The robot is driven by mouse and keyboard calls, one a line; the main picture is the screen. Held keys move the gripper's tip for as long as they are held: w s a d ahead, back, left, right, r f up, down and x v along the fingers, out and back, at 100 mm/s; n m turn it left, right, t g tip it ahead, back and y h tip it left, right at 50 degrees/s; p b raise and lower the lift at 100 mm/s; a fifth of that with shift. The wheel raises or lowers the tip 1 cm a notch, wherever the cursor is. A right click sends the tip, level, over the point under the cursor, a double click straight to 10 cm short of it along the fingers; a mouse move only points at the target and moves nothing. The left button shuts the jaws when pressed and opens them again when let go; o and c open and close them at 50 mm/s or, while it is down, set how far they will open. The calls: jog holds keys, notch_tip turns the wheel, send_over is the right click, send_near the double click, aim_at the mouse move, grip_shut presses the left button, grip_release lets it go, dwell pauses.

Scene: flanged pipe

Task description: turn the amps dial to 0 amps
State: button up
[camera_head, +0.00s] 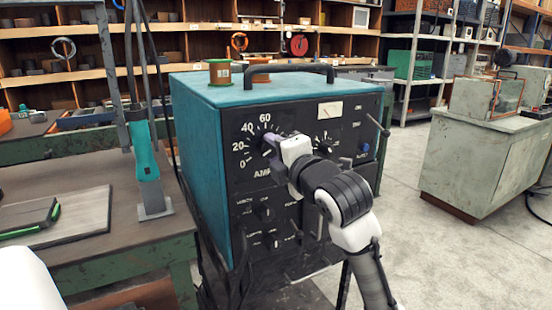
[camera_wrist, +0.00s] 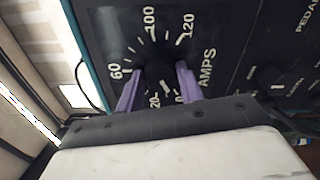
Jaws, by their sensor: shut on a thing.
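The amps dial (camera_wrist: 156,66) is a dark round knob on the black front panel (camera_head: 350,120) of a teal welding machine (camera_head: 205,150). White numbers ring it; 0, 20, 40 and 60 show in the head view, and 60, 100 and 120 in the wrist view. My gripper (camera_wrist: 158,82) has its purple fingers on either side of the knob and is shut on it. In the head view my gripper (camera_head: 274,146) and wrist cover much of the dial. I cannot tell which number its pointer marks.
Smaller knobs (camera_head: 264,212) sit lower on the panel, and a T-shaped lever (camera_head: 376,124) stands out at its right edge. A green spool (camera_head: 219,71) and a black handle (camera_head: 290,68) are on top. A workbench (camera_head: 95,185) stands left; open floor (camera_head: 420,240) lies right.

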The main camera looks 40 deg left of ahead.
jog(key=shift+n, duration=0.5)
jog(key=o, duration=1)
jog(key=b+v, duration=0.1)
jog(key=v, duration=1.3)
jog(key=shift+a, duration=0.1)
